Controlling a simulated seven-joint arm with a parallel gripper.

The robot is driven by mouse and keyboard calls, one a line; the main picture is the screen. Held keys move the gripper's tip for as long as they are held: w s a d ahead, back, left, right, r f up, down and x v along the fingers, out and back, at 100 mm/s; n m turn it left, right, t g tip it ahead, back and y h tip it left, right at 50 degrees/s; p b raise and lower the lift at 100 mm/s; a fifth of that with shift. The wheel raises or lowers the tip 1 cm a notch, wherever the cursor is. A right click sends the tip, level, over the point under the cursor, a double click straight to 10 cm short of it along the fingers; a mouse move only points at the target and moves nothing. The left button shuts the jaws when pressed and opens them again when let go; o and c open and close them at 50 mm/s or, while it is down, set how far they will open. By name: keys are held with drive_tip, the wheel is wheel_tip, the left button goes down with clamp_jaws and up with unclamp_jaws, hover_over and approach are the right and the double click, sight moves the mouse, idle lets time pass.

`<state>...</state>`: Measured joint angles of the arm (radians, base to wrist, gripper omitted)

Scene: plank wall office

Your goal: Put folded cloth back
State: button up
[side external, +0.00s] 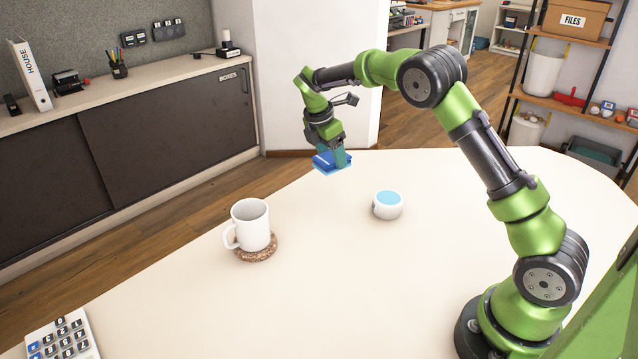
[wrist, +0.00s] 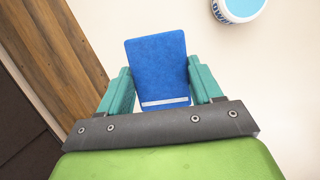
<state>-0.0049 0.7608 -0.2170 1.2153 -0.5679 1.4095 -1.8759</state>
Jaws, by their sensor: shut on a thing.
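The folded cloth (side external: 329,163) is blue, with a white stripe that shows near its edge in the wrist view (wrist: 158,70). My gripper (side external: 332,155) is shut on the cloth, with a teal finger on each side of it. It holds the cloth near the far left edge of the pale table (side external: 330,270). From the side view I cannot tell how far the cloth is above the table.
A white tub with a light blue top (side external: 388,206) stands on the table; it also shows in the wrist view (wrist: 236,9). A white mug (side external: 251,225) stands on a round cork coaster (side external: 257,253). A calculator (side external: 62,338) lies at the front left. The table between is clear.

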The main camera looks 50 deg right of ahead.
drive_tip(key=shift+w+r+n, duration=0.2)
drive_tip(key=shift+r+n, duration=0.05)
drive_tip(key=shift+n, duration=0.65)
drive_tip(key=shift+t, duration=0.3)
wheel_tip(320, 180, down, 10)
drive_tip(key=shift+f, duration=0.15)
drive_tip(key=o, duration=1)
